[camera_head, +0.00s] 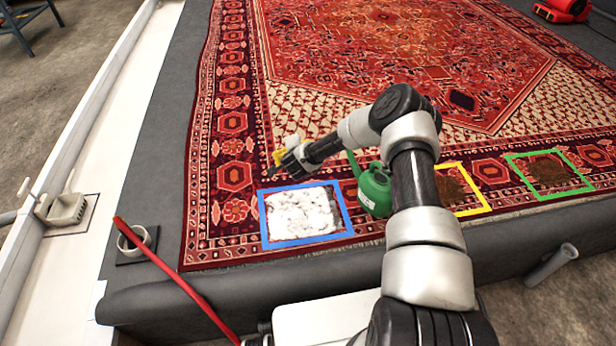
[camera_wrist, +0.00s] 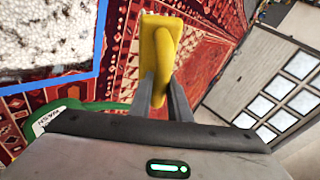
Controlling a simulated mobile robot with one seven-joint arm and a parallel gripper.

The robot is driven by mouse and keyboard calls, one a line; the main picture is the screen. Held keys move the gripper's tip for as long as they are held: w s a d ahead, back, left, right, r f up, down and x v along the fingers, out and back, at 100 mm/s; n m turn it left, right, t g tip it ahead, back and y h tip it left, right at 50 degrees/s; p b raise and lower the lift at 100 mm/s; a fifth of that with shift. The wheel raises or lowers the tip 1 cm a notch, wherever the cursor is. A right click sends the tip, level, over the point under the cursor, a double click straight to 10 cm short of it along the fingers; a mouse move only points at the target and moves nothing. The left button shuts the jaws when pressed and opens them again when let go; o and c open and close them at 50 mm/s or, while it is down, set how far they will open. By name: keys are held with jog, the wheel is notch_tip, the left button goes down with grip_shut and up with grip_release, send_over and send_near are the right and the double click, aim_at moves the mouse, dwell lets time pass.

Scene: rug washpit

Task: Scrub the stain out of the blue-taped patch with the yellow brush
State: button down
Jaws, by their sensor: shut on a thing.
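The yellow brush (camera_head: 277,157) is held between the fingers of my gripper (camera_head: 279,152), which is shut on it. The brush also fills the upper middle of the wrist view (camera_wrist: 156,45), between the fingers of my gripper (camera_wrist: 160,95). The blue-taped patch (camera_head: 264,220) is at the rug's near left, with white foam (camera_head: 303,210) covering most of its inside. Any stain under the foam is hidden. The brush is behind the patch in the head view, outside the tape. In the wrist view the blue tape (camera_wrist: 98,45) is left of the brush.
A green jug (camera_head: 374,192) stands just right of the blue patch, partly behind my arm. Yellow-taped (camera_head: 478,210) and green-taped (camera_head: 549,196) patches with brown stains lie farther right.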

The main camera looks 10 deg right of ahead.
jog(key=s+d+f+m+h+b, duration=0.1)
jog(key=s+f+m+h+b, duration=0.1)
jog(key=f, duration=0.5)
jog(key=s+d+f+m+h+b, duration=0.1)
jog(key=s+f+m+h, duration=0.1)
jog(key=f, duration=0.4)
jog(key=shift+s+d+f+t+b, duration=0.35)
jog(key=shift+t+b, duration=0.05)
